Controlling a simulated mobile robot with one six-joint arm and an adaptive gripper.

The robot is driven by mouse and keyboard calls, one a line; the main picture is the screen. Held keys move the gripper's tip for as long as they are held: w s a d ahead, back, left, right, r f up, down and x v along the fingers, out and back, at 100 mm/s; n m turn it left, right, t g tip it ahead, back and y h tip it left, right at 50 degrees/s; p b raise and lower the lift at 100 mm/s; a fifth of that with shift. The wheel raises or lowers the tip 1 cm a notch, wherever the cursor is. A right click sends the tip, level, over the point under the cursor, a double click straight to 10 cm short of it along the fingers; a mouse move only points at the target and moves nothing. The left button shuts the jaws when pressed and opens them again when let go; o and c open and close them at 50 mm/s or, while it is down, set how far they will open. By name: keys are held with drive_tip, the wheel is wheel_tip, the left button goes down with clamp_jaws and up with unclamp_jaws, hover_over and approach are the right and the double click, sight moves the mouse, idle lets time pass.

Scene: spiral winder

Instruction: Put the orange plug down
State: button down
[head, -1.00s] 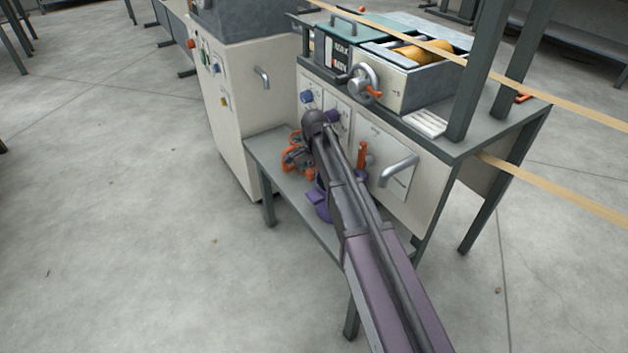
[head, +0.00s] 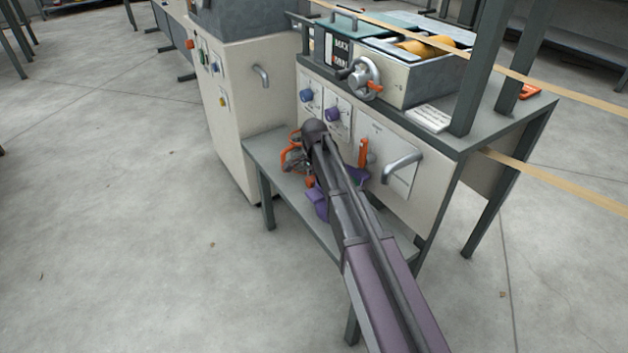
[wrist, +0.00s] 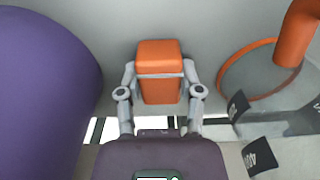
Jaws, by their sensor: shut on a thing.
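The orange plug (wrist: 160,72) is a blocky piece between the two grey fingers of my gripper (wrist: 160,92) in the wrist view. The fingers press on its sides. In the head view my gripper (head: 297,165) is low over the narrow grey shelf (head: 262,150), in front of the machine panel. It is partly behind my arm and small, so I cannot tell whether the plug touches the shelf.
A purple object (head: 319,205) is at the shelf near my arm. An orange lever (head: 363,152) and a grey bar handle (head: 402,167) stick out of the panel. Blue (head: 306,96) and purple (head: 333,114) knobs sit above. The floor at left is clear.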

sight(313, 177)
drive_tip(key=shift+c, duration=1.3)
unclamp_jaws()
wheel_tip(313, 177, up, 12)
drive_tip(key=p, duration=1.2)
drive_tip(key=shift+r, duration=0.1)
drive_tip(key=shift+o, duration=0.5)
drive_tip(key=shift+w+a+r+p, duration=0.1)
drive_tip(key=shift+r+p, duration=0.65)
drive_tip(key=shift+p, duration=0.2)
